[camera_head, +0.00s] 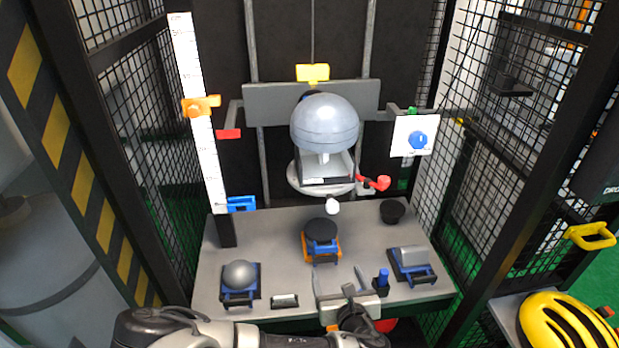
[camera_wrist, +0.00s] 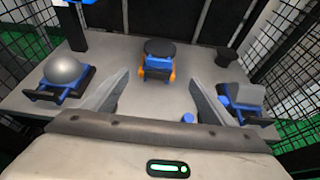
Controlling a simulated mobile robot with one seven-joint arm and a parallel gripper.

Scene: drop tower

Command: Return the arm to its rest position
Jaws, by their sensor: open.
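My gripper (camera_head: 341,281) is over the front edge of the grey table (camera_head: 275,245) in the head view, with my arm reaching in from the lower left. Its two fingers are spread wide with nothing between them. In the wrist view the open fingers of my gripper (camera_wrist: 158,92) point toward a black disc on a blue and orange holder (camera_wrist: 158,62). That holder also shows at the table's middle in the head view (camera_head: 321,240), beyond the fingertips and apart from them.
A grey dome in a blue holder (camera_head: 240,280) stands left, a grey block in a blue holder (camera_head: 411,262) right. A small blue post (camera_head: 382,280) stands close right of my gripper. A large grey dome (camera_head: 324,122) hangs above the table. Mesh walls flank both sides.

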